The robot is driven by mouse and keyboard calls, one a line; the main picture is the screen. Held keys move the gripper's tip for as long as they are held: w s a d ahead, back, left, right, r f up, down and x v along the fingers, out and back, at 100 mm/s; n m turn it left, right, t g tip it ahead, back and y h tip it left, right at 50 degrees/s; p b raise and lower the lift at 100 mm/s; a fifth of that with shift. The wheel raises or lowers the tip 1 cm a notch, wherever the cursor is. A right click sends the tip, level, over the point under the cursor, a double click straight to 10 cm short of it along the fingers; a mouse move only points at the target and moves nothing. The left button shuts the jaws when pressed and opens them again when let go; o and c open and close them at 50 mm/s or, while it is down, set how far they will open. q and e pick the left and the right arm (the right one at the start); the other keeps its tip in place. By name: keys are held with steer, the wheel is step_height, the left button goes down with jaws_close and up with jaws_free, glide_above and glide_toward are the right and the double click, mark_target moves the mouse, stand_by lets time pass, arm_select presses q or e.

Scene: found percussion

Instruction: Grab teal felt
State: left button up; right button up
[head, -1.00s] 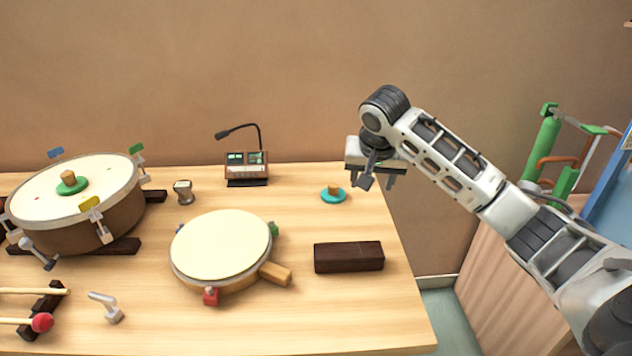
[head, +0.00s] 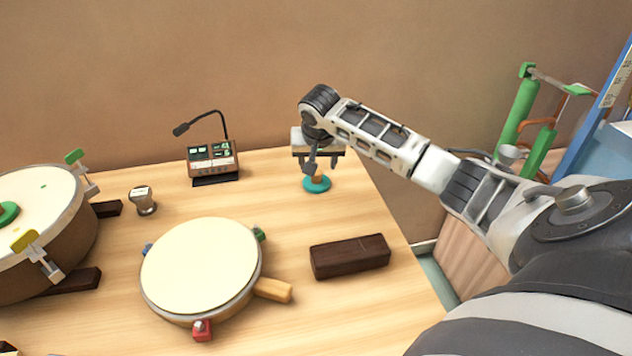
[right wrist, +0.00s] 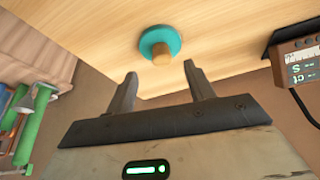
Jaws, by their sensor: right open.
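The teal felt (head: 317,185) is a round teal disc with a wooden knob, lying on the table near its back right edge. It also shows in the right wrist view (right wrist: 168,38), just beyond the fingertips and roughly centred between them. My right gripper (head: 316,160) is directly above the felt in the head view, pointing down, and partly covers its knob. In the right wrist view the two fingers of my right gripper (right wrist: 160,75) are apart with nothing between them. My left gripper is not in view.
A dark wooden block (head: 350,256) and a cream-topped drum with a handle (head: 202,265) stand nearer the front. A device with a gooseneck (head: 212,161) stands left of the felt. A metal shaker-like piece (head: 143,200) and a larger drum (head: 40,240) are further left.

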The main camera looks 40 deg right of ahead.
mark_target(317, 173)
steer(key=shift+x, duration=2.95)
steer(key=shift+w, duration=0.15)
steer(key=c, duration=1)
